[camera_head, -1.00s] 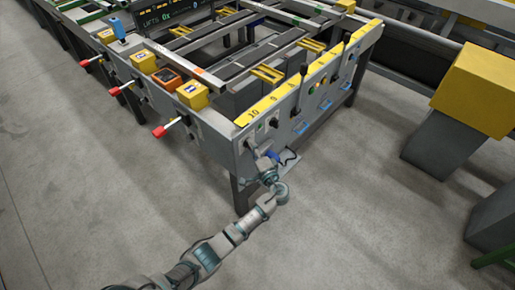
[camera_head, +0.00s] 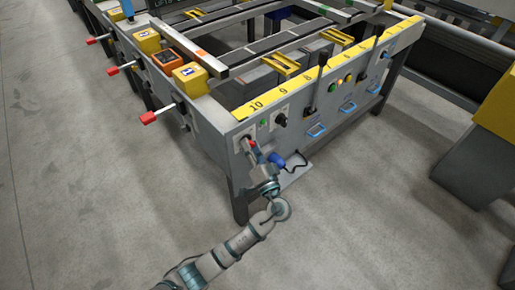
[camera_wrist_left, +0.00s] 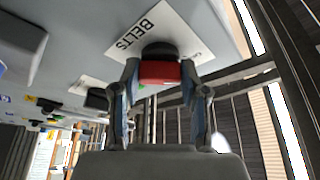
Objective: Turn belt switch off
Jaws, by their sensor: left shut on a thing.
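The belt switch (camera_wrist_left: 160,73) is a black rotary knob with a red grip, on a white plate marked BELTS (camera_wrist_left: 136,34). In the head view the switch (camera_head: 247,142) is at the left end of the table's front panel. My left gripper (camera_wrist_left: 161,82) has one finger on each side of the red part and is shut on it. In the head view the left gripper (camera_head: 258,157) reaches up to the panel and partly covers the switch. The exact turn of the knob is hard to read. My right gripper is not in view.
The grey runout table (camera_head: 215,115) carries a yellow numbered strip (camera_head: 290,88). A black knob (camera_head: 281,119), lit buttons (camera_head: 337,85) and blue handles (camera_head: 316,131) are further right along the panel. Red-tipped levers (camera_head: 148,118) stick out on the left side. The floor in front is clear.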

